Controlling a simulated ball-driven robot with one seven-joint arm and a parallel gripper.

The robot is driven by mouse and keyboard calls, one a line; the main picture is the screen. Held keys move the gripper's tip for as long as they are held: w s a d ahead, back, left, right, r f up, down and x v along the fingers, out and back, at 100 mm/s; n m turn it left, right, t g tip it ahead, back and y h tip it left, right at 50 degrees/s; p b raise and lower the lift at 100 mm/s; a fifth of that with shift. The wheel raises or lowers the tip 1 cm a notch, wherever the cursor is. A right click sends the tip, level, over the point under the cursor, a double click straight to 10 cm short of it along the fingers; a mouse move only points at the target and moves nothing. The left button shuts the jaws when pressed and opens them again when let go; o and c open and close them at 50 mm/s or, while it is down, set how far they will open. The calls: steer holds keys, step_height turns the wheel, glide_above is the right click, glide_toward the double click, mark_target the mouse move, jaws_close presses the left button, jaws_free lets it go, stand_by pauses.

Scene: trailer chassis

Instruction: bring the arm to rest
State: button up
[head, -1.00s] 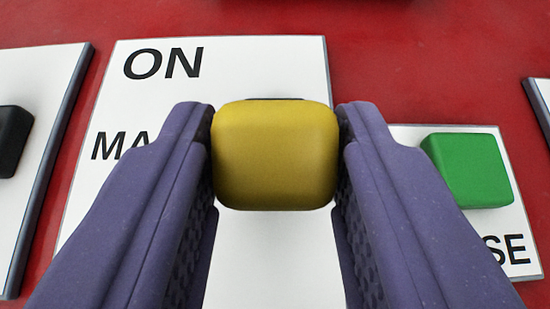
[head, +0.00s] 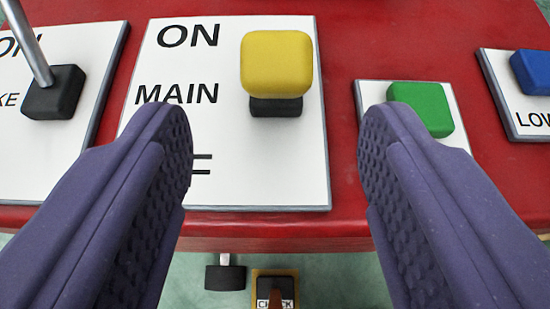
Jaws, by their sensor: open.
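My gripper (head: 275,140) is open and empty, its two purple fingers spread wide at the left and right of the head view. The yellow knob (head: 277,63) sits on a dark base on the white main plate (head: 270,170), close to the word ON. It is beyond the fingertips and apart from them. The left finger hides part of the lettering on the main plate. The right finger stands in front of the plate with the green button.
The red panel (head: 340,35) carries the plates. A black lever base (head: 54,92) with a metal rod is at left. A green button (head: 423,107) and a blue button (head: 534,72) are at right.

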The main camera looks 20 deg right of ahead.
steer(key=shift+v, duration=0.85)
